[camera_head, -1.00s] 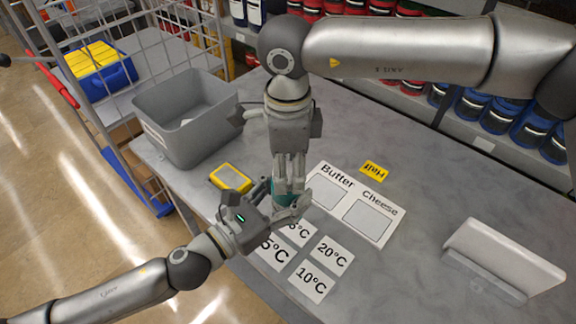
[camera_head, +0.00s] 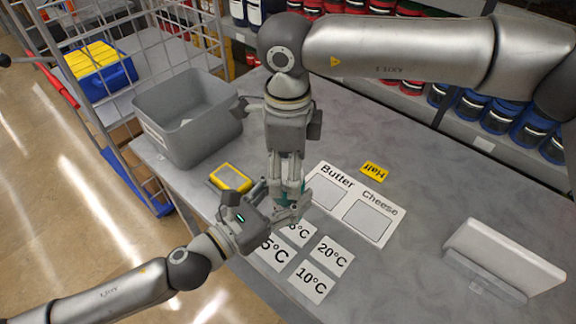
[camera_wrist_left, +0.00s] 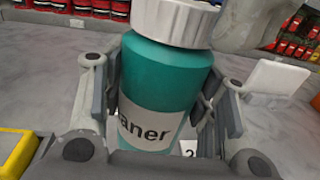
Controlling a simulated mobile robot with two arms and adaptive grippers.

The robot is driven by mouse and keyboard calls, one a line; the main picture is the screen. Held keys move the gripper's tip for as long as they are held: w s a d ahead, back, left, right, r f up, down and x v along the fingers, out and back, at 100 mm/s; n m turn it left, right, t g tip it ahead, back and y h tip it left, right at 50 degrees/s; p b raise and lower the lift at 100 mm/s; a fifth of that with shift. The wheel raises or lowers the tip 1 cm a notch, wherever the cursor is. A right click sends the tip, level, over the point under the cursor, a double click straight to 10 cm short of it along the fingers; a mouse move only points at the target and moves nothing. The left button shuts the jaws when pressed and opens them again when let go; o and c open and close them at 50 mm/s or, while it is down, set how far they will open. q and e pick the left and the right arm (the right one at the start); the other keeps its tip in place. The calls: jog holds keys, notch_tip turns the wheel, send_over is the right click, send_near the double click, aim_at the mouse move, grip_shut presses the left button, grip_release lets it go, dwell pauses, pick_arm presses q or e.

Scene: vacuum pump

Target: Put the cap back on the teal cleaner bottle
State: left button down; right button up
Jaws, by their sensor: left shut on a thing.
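The teal cleaner bottle (camera_wrist_left: 160,85) stands between the fingers of my left gripper (camera_wrist_left: 160,120) in the left wrist view, and the gripper is shut on it. My left gripper (camera_head: 268,204) comes in from the lower left. My right gripper (camera_head: 291,186) points down over the bottle's top; its fingertips overlap the bottle area, so its grip is unclear.
A grey bin (camera_head: 190,125) and a yellow-rimmed device (camera_head: 231,178) lie left of the grippers. Temperature cards (camera_head: 311,281) and a Butter/Cheese sheet (camera_head: 340,212) lie close by. A white block (camera_head: 503,258) is at the right. The grey table between them is mostly clear.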

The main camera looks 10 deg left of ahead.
notch_tip(320, 180, up, 12)
dwell(0.4)
jog(key=shift+w+f, duration=0.1)
jog(key=shift+f, duration=0.05)
dwell(0.3)
